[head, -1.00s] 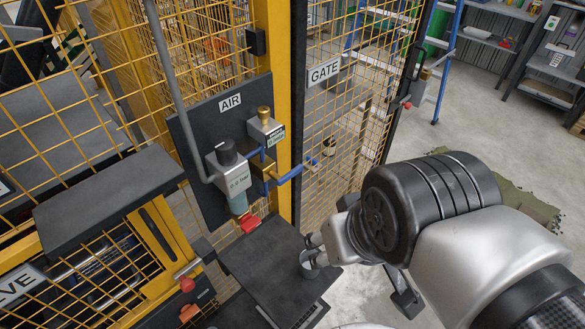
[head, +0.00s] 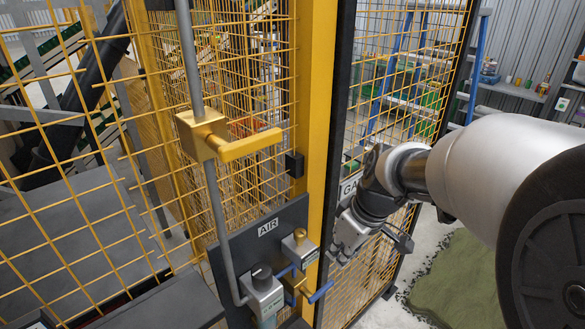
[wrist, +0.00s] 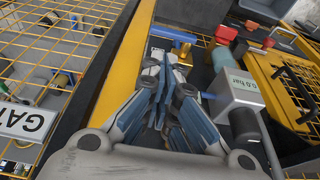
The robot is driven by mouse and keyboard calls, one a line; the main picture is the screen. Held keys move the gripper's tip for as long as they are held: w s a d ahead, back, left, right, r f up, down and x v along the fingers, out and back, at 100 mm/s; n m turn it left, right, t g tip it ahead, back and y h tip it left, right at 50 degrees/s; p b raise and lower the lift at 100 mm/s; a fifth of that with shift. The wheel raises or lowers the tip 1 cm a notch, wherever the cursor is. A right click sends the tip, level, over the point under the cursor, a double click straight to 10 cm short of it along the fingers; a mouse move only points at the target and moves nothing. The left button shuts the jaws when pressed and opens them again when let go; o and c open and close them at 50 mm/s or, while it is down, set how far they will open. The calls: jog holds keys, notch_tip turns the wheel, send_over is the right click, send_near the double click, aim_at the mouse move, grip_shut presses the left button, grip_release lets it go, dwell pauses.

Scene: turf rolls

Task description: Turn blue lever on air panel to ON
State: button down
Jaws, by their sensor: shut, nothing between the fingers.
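The dark AIR panel (head: 245,245) is mounted beside the yellow post. Its blue lever (head: 320,292) sticks out to the right from a brass valve (head: 299,284) at the panel's lower right. In the wrist view the blue lever (wrist: 172,34) shows just beyond the fingertips, beside the brass body. My gripper (head: 338,252) is shut and empty, above and slightly right of the lever in the head view. Its closed fingers (wrist: 165,62) point toward the lever in the wrist view. I cannot tell whether they touch it.
The yellow post (head: 325,130) and mesh gate (head: 400,110) are close to my arm.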

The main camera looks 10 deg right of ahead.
jog(key=shift+f, duration=0.15)
jog(key=b+x, duration=0.1)
jog(key=x, duration=0.8)
jog(key=shift+f+b, duration=0.4)
